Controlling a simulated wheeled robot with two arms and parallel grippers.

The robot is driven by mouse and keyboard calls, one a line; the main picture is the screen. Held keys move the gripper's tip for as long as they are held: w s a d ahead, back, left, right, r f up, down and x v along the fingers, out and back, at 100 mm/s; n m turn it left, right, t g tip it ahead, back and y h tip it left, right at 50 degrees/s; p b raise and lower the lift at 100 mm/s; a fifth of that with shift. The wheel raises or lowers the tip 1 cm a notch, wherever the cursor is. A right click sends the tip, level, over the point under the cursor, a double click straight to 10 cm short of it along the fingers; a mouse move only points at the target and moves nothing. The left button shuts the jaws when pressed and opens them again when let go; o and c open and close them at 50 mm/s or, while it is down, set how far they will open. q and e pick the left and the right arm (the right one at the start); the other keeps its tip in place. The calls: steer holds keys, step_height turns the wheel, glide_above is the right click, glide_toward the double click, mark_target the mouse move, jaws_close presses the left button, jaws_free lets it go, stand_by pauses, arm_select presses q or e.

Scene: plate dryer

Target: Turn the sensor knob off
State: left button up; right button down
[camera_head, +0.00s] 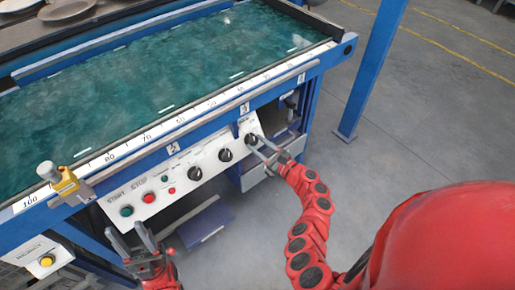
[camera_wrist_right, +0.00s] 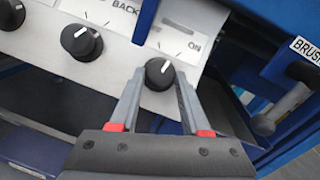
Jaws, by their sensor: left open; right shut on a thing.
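The rightmost black knob (camera_head: 251,140) sits on the white control panel at the front of the machine. In the right wrist view this knob (camera_wrist_right: 160,74) has "ON" printed to its upper right, and its white mark points up and slightly right. My right gripper (camera_head: 260,147) is at this knob; in the wrist view its fingers (camera_wrist_right: 160,88) lie on either side of it and are shut on it. My left gripper (camera_head: 133,236) is open and empty, in front of the panel's left end, below the start and stop buttons.
Two more black knobs (camera_head: 225,155) (camera_head: 195,173) are left of the gripped one. A green button (camera_head: 126,211) and a red button (camera_head: 149,198) are further left. A yellow sensor block (camera_head: 66,182) sits on the rail. A blue post (camera_head: 370,70) stands right, with open floor around.

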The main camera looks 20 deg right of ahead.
steer(key=n, duration=0.1)
steer(key=n+g+y+b, duration=0.1)
steer(key=n, duration=0.1)
steer(key=n+g+y+b, duration=0.1)
steer(key=n, duration=0.1)
steer(key=shift+w+d+f, duration=0.1)
steer(key=shift+w+d, duration=0.05)
steer(key=shift+d, duration=0.1)
steer(key=shift+w+d+r+n+g+y+b, duration=0.15)
steer(key=shift+n+g+y+b, duration=0.4)
steer(key=shift+n, duration=0.75)
steer(key=shift+a+r+n+g+y+b, duration=0.1)
steer(key=shift+r+n+g+y+b, duration=0.1)
steer(key=shift+n+g, duration=0.85)
steer(key=shift+n+t, duration=0.3)
steer(key=shift+n, duration=0.15)
steer(key=shift+c, duration=1.9)
jaws_free()
steer(key=shift+d, duration=0.1)
steer(key=p+v, duration=0.2)
steer(key=v, duration=1.5)
steer(key=shift+d+r, duration=0.1)
